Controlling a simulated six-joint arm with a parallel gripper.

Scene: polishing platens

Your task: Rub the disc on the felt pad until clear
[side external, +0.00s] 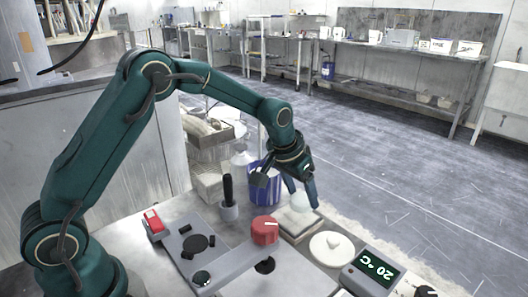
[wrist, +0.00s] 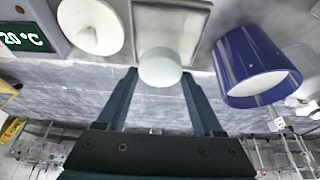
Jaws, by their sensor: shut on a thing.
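The disc (side external: 302,203) is pale and whitish, and looks cloudy in the wrist view (wrist: 160,68). My gripper (side external: 302,197) is shut on it, with one dark finger on each side, as the wrist view also shows (wrist: 159,76). The felt pad (side external: 297,224) is a pale square in a low frame on the bench, and shows at the top of the wrist view (wrist: 170,24). The disc is at the pad, near its back edge in the side view. I cannot tell whether they touch.
A blue-and-white container (side external: 264,187) stands close left of the pad. A red knob (side external: 265,231) is in front of it, and a white round lidded piece (side external: 331,248) is to the right. A 20 °C display (side external: 372,270) sits at the front right. A black-handled tool (side external: 228,190) stands upright further left.

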